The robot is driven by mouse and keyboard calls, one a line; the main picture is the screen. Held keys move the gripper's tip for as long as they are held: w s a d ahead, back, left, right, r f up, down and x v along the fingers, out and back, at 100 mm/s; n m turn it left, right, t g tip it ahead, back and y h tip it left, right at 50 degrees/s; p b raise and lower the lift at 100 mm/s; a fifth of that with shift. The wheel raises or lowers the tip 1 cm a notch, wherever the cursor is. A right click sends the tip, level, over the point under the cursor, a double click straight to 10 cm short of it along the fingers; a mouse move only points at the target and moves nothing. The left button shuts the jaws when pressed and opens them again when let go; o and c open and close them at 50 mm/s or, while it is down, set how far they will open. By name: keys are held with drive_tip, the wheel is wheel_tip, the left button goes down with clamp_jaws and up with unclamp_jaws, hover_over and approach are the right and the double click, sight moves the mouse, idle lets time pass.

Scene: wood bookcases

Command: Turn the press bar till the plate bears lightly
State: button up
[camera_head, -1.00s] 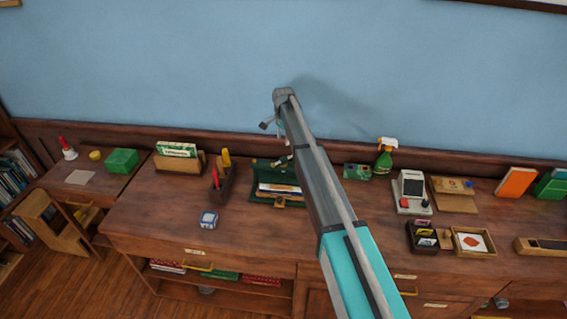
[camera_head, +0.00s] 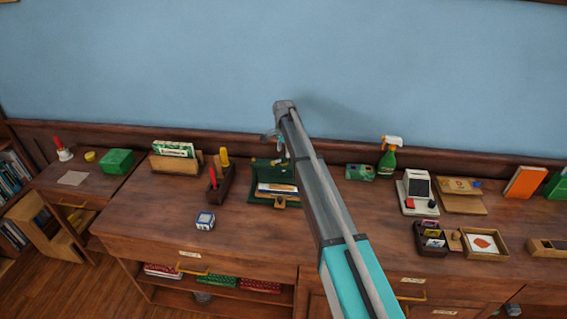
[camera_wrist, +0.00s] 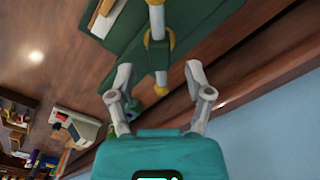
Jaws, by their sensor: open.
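The press (camera_head: 262,196) is a dark green frame on the desk against the wall, with papers or a book in it. In the wrist view its green body (camera_wrist: 115,40) fills the top. A pale rod with brass collars, seemingly the press bar (camera_wrist: 157,20), runs down the middle. My gripper (camera_wrist: 160,72) is open, its two grey fingers apart on either side of the rod's lower end, with no clear contact. In the head view my gripper (camera_head: 273,137) is small, above and behind the press. My arm hides the press's right side, and the plate's contact cannot be seen.
A green box (camera_head: 359,172) and spray bottle (camera_head: 388,157) stand right. The front middle of the desk is mostly clear.

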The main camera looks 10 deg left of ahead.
sight(284, 156)
drive_tip(key=shift+f+b, duration=1.6)
drive_tip(key=shift+f, duration=0.35)
clamp_jaws()
